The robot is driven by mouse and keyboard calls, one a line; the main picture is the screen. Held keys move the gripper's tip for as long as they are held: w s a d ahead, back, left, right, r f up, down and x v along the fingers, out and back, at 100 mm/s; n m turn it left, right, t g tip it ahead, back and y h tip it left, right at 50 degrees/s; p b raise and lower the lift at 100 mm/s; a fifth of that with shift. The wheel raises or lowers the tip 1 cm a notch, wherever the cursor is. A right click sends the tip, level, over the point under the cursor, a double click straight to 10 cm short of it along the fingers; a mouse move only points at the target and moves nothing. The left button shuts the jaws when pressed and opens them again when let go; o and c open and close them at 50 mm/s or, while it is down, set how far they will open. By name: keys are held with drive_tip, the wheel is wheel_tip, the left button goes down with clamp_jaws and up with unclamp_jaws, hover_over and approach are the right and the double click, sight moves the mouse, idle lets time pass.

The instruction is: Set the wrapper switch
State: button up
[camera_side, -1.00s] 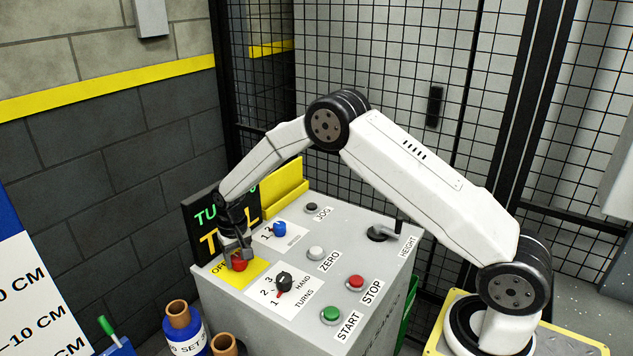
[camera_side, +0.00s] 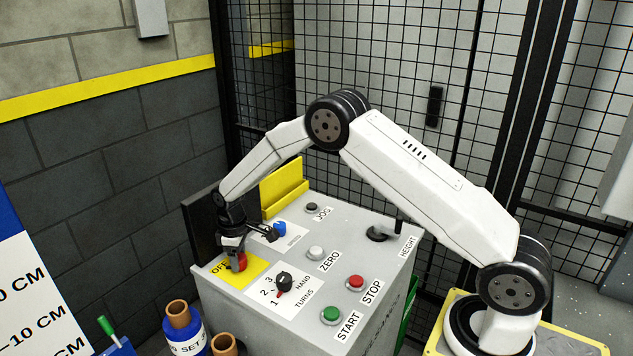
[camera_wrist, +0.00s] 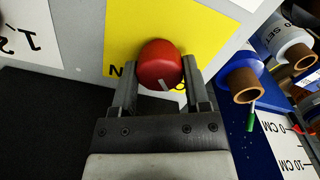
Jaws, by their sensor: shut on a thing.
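The red switch knob (camera_side: 239,264) sits on a yellow plate (camera_side: 258,267) at the left of the grey console's sloping top. The word OFF shows on the plate in the side view. My gripper (camera_side: 237,257) is shut on the knob from above. In the wrist view the red knob (camera_wrist: 158,60) is between my two fingers, on the yellow plate (camera_wrist: 205,30). A white mark on its edge points down and slightly right, towards my gripper. A letter N shows beside my left finger; the rest of that word is hidden.
The console carries a black turns selector (camera_side: 284,279), a blue knob (camera_side: 279,229), ZERO (camera_side: 316,252), red STOP (camera_side: 355,282) and green START (camera_side: 331,314) buttons, and a HEIGHT crank (camera_side: 380,233). A dark display (camera_side: 203,232) stands behind my gripper. Film rolls (camera_side: 184,330) stand in front.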

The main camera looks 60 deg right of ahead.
drive_tip(key=shift+n, duration=0.4)
drive_tip(key=o, duration=1.3)
drive_tip(key=shift+r, duration=3.95)
